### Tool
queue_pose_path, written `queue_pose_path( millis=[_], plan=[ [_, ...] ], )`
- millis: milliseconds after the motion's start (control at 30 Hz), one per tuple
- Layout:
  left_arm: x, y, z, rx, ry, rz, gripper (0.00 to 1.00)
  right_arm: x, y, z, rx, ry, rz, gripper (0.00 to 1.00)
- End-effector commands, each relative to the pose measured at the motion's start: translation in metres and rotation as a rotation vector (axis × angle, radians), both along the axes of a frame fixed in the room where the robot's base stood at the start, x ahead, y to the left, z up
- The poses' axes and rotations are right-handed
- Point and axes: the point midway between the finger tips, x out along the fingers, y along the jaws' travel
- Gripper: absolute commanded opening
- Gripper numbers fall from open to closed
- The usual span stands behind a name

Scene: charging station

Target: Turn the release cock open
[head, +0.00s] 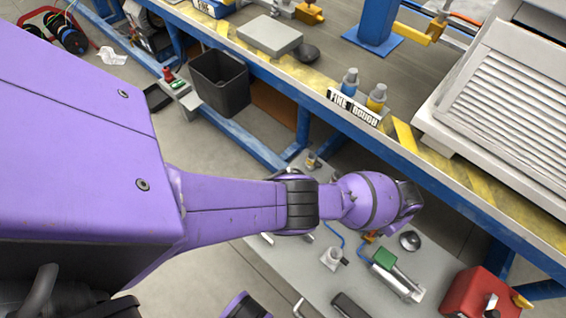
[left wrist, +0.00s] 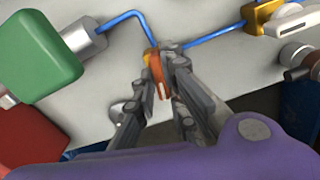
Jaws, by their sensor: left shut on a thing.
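The release cock (left wrist: 154,64), with a small orange lever, sits on a thin blue tube in the left wrist view. In the head view an orange bit of it (head: 369,237) shows just below my left wrist. My left gripper (left wrist: 160,80) is shut on the orange lever, one grey finger on each side. The fingers partly hide the lever and the cock's body. In the head view my purple forearm and wrist hide the fingertips. I do not see my right gripper.
Beside the cock are a green block (left wrist: 38,58) on a metal cylinder (left wrist: 82,38) and a yellow fitting (left wrist: 268,12). A red box (head: 478,295) stands on the lower grey shelf (head: 285,262). The blue-framed bench (head: 425,150) overhangs behind.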

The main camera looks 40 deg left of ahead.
Motion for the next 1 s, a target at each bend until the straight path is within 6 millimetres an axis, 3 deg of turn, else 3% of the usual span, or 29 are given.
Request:
queue_pose_path(
  millis=[400,967,1000],
  plan=[
    [-0.0011,-0.0009,-0.0006,0.0,0.003,0.199,0.0,0.0019,0.001,0.0061,0.002,-0.006,-0.003,0.4],
    [0.0001,-0.0005,-0.0004,-0.001,0.001,0.232,0.0,0.0021,0.0013,0.0066,0.003,-0.006,-0.002,0.4],
    [0.0002,-0.0006,-0.0003,-0.001,0.001,0.232,0.12,0.0021,0.0013,0.0066,0.003,-0.006,-0.002,0.4]
  ],
)
